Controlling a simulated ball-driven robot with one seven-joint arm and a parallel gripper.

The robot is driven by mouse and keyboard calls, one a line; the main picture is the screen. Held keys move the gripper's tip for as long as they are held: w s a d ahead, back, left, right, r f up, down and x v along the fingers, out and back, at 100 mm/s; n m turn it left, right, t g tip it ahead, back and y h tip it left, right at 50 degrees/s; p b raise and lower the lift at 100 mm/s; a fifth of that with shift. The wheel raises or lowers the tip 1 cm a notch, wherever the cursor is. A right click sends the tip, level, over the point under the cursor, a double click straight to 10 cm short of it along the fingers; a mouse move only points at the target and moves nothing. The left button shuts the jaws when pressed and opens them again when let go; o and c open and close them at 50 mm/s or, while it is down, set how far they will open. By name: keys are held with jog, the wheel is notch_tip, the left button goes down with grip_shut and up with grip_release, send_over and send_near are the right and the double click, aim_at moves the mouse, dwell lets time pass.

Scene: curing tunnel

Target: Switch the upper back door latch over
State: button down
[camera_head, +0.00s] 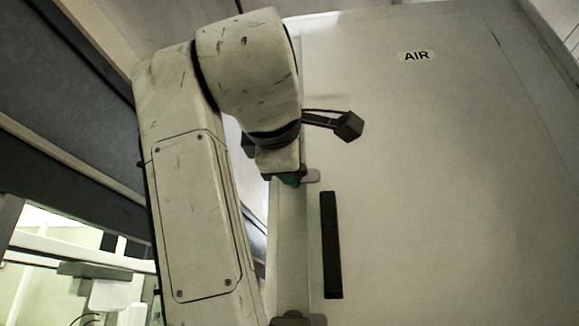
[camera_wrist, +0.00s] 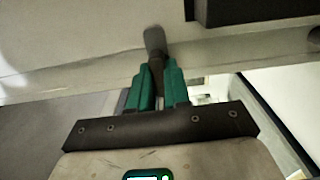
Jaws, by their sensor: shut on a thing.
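The upper back door latch shows in the wrist view as a dark grey lever (camera_wrist: 155,42) with a rounded end, standing between the fingers of my gripper (camera_wrist: 158,76). The green fingers are shut on it, and the lever's end sticks out beyond them. In the head view a grey part of the latch (camera_head: 313,176) shows at the door's left edge, beside a green bit of my gripper (camera_head: 288,178). My arm hides most of the gripper and the rest of the latch there. The pale door (camera_head: 440,180) carries an "AIR" label.
A long black pull bar (camera_head: 331,245) is upright on the door below the latch. A second grey latch part (camera_head: 298,319) shows at the bottom of the head view. Dark panels and a bright opening (camera_head: 80,235) lie left of my arm.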

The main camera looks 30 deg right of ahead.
jog(key=shift+a, duration=0.1)
jog(key=c, duration=1.1)
grip_release()
jog(key=b+v, duration=0.3)
jog(key=v, duration=0.7)
jog(key=shift+s+a+b, duration=0.2)
jog(key=shift+s+b, duration=0.05)
jog(key=shift+b, duration=0.05)
jog(key=shift+s+a+f, duration=0.1)
